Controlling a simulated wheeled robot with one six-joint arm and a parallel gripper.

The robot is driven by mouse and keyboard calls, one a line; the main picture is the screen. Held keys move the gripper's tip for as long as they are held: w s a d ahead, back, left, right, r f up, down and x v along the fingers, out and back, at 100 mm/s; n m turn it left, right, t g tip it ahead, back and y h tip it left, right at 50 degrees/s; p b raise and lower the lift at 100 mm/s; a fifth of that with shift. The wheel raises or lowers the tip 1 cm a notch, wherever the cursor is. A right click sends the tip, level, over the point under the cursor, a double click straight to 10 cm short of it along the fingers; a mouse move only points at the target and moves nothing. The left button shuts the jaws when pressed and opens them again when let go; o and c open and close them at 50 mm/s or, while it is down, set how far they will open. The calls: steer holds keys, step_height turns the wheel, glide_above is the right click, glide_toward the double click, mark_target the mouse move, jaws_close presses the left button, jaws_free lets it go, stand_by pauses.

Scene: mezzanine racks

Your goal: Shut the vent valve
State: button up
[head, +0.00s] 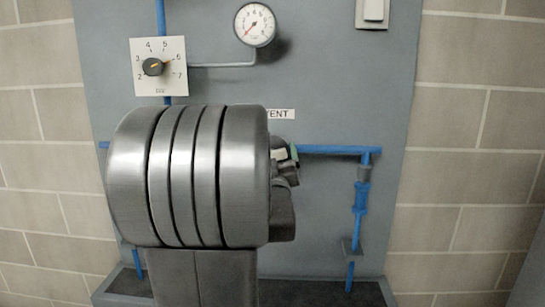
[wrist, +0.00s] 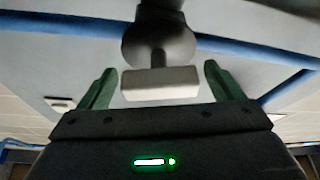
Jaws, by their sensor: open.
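The vent valve shows in the wrist view as a dark rounded body (wrist: 158,42) on a blue pipe, with a short stem and a pale grey block-shaped handle (wrist: 160,84). The handle lies crosswise between the two green fingers of my gripper (wrist: 160,69). My gripper is open, with one finger close to each end of the handle; I cannot tell whether either touches. In the head view my arm hides most of the valve, and only a bit of a green finger (head: 294,152) shows past it. The label above (head: 281,114) is partly covered.
A grey panel (head: 340,90) on a block wall carries a dial knob (head: 153,67), a round gauge (head: 255,25) and a pale switch (head: 373,12). A blue pipe (head: 325,150) runs right, then down through a fitting (head: 360,198). A dark ledge (head: 325,293) runs along the bottom.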

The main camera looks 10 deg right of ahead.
steer(key=shift+c, duration=0.5)
steer(key=c, duration=0.9)
steer(key=m+h+b, duration=0.1)
steer(key=m+b, duration=0.1)
steer(key=b, duration=0.1)
steer(key=shift+f, duration=0.2)
steer(key=shift+r+m+h+b, duration=0.2)
steer(key=shift+m+h+b, duration=0.5)
steer(key=shift+m, duration=0.7)
steer(key=o, duration=1)
